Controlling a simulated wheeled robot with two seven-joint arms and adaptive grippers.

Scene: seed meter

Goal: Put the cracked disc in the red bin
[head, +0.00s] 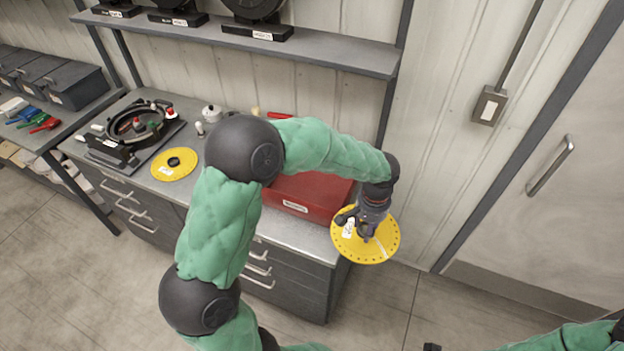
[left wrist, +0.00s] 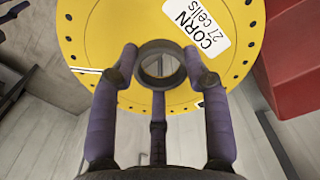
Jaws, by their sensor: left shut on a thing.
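A yellow disc (head: 384,222) with a ring of small holes hangs in my left gripper (head: 368,228), in the air just right of the red bin and past the counter's end. A pale crack-like line runs near its lower right edge. In the left wrist view the fingers (left wrist: 160,75) are shut on the dark hub ring of this disc (left wrist: 130,35), whose label reads "CORN 27 cells". The red bin (head: 318,198) stands on the counter, partly hidden behind my left arm; its red side also shows in the left wrist view (left wrist: 285,50).
Another yellow disc (head: 175,164) lies on the counter beside a black round seed meter (head: 135,130). A shelf (head: 240,35) with dark machines runs above the counter. A side table (head: 40,135) with trays is at left. The floor right of the counter is clear, before a door (head: 560,170).

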